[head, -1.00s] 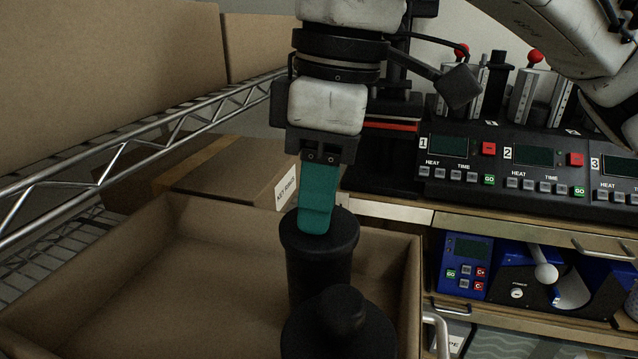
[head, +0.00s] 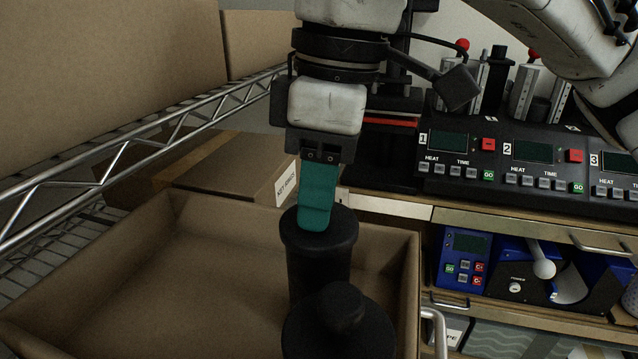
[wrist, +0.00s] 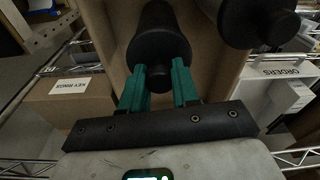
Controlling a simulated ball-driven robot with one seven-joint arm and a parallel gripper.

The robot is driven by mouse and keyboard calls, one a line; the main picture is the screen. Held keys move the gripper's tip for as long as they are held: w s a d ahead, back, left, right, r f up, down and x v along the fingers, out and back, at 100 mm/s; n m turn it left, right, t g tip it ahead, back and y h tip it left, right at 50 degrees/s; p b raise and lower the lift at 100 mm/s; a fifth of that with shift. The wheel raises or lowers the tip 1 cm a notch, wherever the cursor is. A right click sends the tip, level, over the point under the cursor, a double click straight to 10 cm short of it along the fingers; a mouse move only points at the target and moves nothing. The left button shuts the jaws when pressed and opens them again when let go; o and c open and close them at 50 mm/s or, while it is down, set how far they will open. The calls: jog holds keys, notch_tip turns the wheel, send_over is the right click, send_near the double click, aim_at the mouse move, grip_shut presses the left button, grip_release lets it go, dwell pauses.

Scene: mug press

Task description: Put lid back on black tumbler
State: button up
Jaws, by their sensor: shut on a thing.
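A black tumbler (head: 318,278) stands upright at the right end of an open cardboard box. Its wide round black lid (head: 341,238) is at its top, and I see no clear gap between them. My gripper (head: 314,222) points down with teal fingers shut on the middle of this lid. In the wrist view, the two fingers (wrist: 160,82) sit on either side of a dark knob, with the lid (wrist: 158,48) just beyond. The fingers partly hide the knob. Whether the lid is fully seated cannot be told.
A second black tumbler with a knobbed lid (head: 340,325) stands close in front. The open cardboard box (head: 90,310) has free floor to the left. A wire shelf rail (head: 150,140) runs behind on the left. A press control panel (head: 520,165) is at the right.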

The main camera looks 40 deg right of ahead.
jog(key=o, duration=1.1)
jog(key=shift+o, duration=0.3)
jog(key=o, duration=0.4)
jog(key=shift+r, duration=0.15)
jog(key=shift+r+p, duration=3.4)
jog(key=shift+p, duration=0.35)
